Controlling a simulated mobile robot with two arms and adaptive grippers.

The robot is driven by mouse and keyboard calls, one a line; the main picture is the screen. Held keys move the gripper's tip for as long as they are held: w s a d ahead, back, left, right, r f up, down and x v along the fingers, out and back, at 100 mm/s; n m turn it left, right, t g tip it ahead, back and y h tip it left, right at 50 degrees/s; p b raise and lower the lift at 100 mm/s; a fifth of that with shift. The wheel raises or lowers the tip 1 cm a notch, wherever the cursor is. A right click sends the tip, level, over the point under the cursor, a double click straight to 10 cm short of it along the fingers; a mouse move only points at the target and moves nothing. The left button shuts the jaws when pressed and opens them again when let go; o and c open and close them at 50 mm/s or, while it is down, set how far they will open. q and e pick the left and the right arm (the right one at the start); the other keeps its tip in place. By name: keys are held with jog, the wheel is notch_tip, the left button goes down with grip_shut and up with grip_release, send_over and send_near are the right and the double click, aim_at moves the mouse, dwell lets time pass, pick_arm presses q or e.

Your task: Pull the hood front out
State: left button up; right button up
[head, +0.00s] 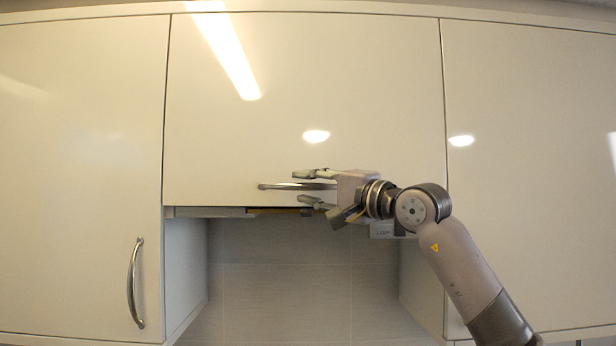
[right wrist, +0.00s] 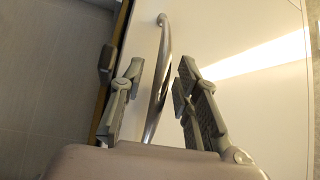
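The hood front (head: 300,110) is a glossy cream panel in the upper middle of the head view, with a curved metal handle (head: 285,186) near its lower edge. My right gripper (head: 308,188) is at the right part of this handle, with one finger above it and one below. In the right wrist view the handle (right wrist: 163,75) runs between the two open fingers (right wrist: 158,85), with a gap visible on each side. The right end of the handle is hidden by the gripper in the head view. My left gripper is not in view.
A left cabinet door (head: 75,170) with a vertical handle (head: 134,283) and a right cabinet door (head: 530,170) flank the hood front. Below it is an open recess with a tiled wall (head: 280,290). A thin hood underside edge (head: 210,212) shows under the panel.

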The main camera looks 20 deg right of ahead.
jog(key=shift+w+a, duration=0.2)
jog(key=shift+w, duration=0.15)
jog(key=shift+c, duration=0.2)
grip_shut()
dwell(0.5)
